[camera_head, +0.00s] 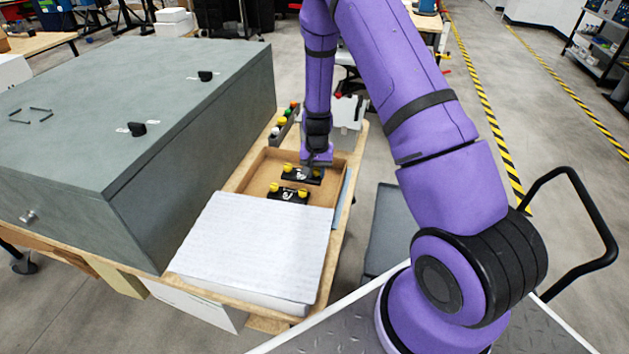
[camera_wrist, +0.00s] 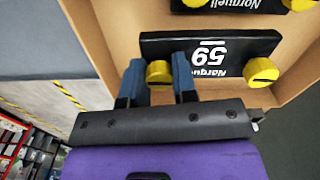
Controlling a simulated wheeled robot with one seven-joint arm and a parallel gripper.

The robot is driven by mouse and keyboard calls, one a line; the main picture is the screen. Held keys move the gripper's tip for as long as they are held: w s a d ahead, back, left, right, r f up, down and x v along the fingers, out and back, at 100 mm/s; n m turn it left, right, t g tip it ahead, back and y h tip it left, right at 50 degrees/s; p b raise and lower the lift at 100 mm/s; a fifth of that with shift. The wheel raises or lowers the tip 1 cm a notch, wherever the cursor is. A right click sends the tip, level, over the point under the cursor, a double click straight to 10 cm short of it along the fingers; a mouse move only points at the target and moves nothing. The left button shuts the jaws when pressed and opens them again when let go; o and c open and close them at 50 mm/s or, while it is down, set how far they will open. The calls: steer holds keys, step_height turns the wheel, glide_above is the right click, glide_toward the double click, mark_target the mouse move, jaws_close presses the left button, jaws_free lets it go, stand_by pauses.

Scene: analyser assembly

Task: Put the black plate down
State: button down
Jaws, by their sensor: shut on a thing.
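A black plate (camera_wrist: 218,52) with white lettering, "59" and two yellow knobs is at my gripper in the wrist view. My gripper (camera_wrist: 157,66) has its two blue fingers on either side of the plate's left yellow knob (camera_wrist: 158,73) and is shut on it. In the head view this plate (camera_head: 313,178) is at the far part of an open cardboard tray (camera_head: 262,172), under my gripper (camera_head: 312,164). A second black plate (camera_head: 289,195) with yellow knobs lies nearer in the tray. I cannot tell whether the held plate touches the tray floor.
A large grey cabinet (camera_head: 130,90) stands close on the left. A white stack (camera_head: 255,245) lies on the table in front of the tray. A rack of coloured items (camera_head: 284,122) is behind the tray. The tray's walls surround the plates.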

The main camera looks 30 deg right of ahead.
mark_target(317, 180)
steer(key=shift+f, duration=1.95)
steer(key=shift+f, duration=0.15)
steer(key=c, duration=0.9)
jaws_free()
